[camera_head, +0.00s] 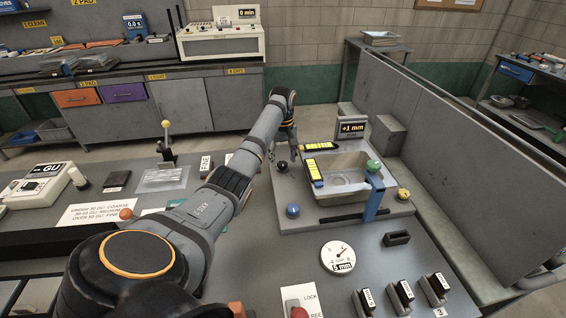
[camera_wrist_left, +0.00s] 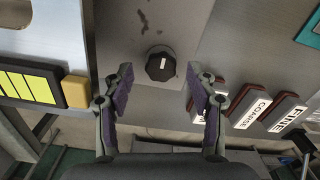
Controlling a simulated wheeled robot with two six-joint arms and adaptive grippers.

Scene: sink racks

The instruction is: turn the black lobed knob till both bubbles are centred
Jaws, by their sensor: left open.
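The black lobed knob (camera_head: 283,166) sits at the back left corner of the grey sink board (camera_head: 345,222). In the left wrist view the knob (camera_wrist_left: 160,66) has a white pointer line and lies between my finger tips. My left gripper (camera_head: 284,152) is open and empty above it; in the wrist view its fingers (camera_wrist_left: 160,75) are spread on either side, apart from the knob. Two yellow level vials show by the sink, one at the back (camera_head: 318,146) and one on the left rim (camera_head: 314,172). Their bubbles are too small to read. My right gripper is out of view.
Blue (camera_head: 293,211), green (camera_head: 373,165) and yellow (camera_head: 404,193) knobs stand around the sink basin (camera_head: 345,178). A sign (camera_head: 352,128) reads +1 mm. A round gauge (camera_head: 338,257) is in front. A grey partition (camera_head: 440,150) bounds the right.

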